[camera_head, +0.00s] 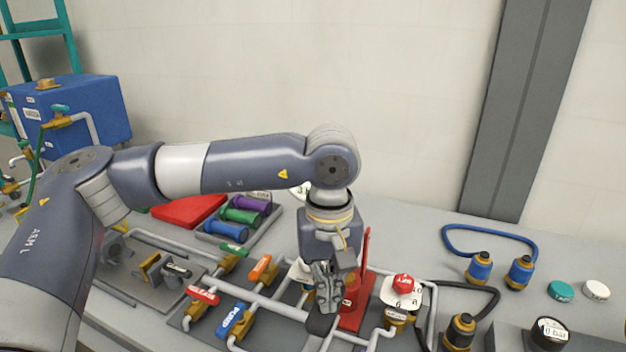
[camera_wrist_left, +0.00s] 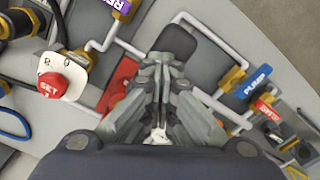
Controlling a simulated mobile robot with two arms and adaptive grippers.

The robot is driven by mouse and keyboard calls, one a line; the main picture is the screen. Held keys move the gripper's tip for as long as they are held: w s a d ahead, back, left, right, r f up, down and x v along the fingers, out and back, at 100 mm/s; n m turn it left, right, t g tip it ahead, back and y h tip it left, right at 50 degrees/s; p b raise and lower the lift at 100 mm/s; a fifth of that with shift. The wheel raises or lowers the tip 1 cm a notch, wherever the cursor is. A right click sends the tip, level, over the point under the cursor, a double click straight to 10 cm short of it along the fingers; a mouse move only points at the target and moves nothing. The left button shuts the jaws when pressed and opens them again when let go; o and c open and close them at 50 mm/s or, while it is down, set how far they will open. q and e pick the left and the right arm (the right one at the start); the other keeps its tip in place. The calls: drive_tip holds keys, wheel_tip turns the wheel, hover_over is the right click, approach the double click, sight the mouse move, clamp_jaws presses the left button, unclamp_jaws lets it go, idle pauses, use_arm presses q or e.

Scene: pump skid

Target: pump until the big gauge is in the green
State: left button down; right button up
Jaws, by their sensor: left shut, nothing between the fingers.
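My left gripper (camera_head: 328,306) points down over the pipework, its fingers shut and empty. A red pump body (camera_head: 354,308) stands just right of it, partly hidden. A black grip-like end (camera_head: 321,325) lies just below the fingertips. In the left wrist view the shut fingers (camera_wrist_left: 165,68) reach toward that black end (camera_wrist_left: 177,41); I cannot tell whether they touch it. A round white face (camera_head: 300,193) peeks out behind my arm, mostly hidden. A gauge reading 0 bar (camera_head: 551,332) stands at the lower right. My right gripper is not in view.
A red SET knob (camera_head: 403,284) on a white dial stands right of the pump. Valves with red, blue (camera_head: 235,320), orange and green handles stand left. A tray of coloured cylinders (camera_head: 240,215) lies behind. Hoses (camera_head: 488,228) and caps (camera_head: 561,291) lie at the right.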

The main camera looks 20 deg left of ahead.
use_arm(q)
drive_tip(key=shift+f+b, duration=0.3)
drive_tip(key=shift+f, duration=0.4)
wheel_tip(320, 180, up, 9)
drive_tip(key=p, duration=0.5)
drive_tip(key=shift+r, duration=0.15)
drive_tip(key=shift+w, duration=0.1)
wheel_tip(320, 180, down, 10)
drive_tip(key=b, duration=0.8)
drive_tip(key=shift+r, duration=0.55)
wheel_tip(320, 180, up, 9)
drive_tip(key=p, duration=0.5)
drive_tip(key=shift+p, duration=0.4)
drive_tip(key=shift+f, duration=0.15)
